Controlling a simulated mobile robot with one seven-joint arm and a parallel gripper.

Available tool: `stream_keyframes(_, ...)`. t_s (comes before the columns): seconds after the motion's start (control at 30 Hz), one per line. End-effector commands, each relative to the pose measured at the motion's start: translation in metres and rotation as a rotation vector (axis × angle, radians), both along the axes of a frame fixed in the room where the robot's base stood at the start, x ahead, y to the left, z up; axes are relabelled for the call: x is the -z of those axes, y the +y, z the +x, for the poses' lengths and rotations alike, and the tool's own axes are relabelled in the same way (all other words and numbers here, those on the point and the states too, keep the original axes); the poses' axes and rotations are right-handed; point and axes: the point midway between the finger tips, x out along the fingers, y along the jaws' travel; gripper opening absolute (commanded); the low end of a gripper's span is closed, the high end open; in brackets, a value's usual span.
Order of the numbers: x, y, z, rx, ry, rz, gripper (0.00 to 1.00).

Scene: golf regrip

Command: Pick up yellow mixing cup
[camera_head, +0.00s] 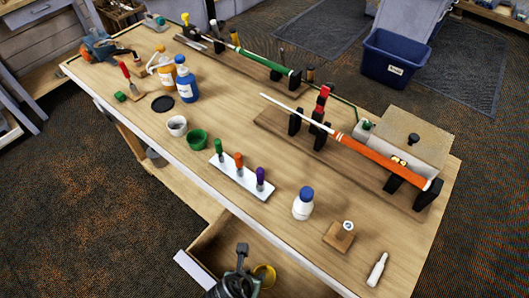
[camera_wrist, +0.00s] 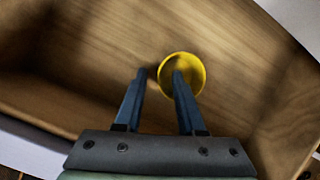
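The yellow mixing cup (camera_head: 265,273) stands in the open wooden drawer under the workbench. In the wrist view, I look down into the round mouth of the cup (camera_wrist: 196,68). My gripper (camera_wrist: 159,73) is open, with a clear gap between its two blue fingers. The right fingertip overlaps the cup's mouth; the left fingertip is outside the rim, to its left. I cannot tell how far the tips are above or inside the cup. In the head view, my gripper (camera_head: 242,252) is over the drawer, just left of the cup.
The drawer's wooden walls (camera_wrist: 284,125) surround the cup. The workbench (camera_head: 330,195) stands above and behind the drawer. On it are a white cup (camera_head: 177,126), a green cup (camera_head: 197,139), a white bottle with a blue cap (camera_head: 303,205), and a tool rack (camera_head: 240,177).

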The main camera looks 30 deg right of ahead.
Motion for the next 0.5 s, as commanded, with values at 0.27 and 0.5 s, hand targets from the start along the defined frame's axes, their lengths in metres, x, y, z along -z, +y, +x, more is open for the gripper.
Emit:
stream_keyframes(0.27,-0.0002,-0.0001,0.0000,0.000,0.000,0.000,0.20)
stream_keyframes(0.5,-0.0002,0.0001,-0.0002,0.000,0.000,0.000,0.00)
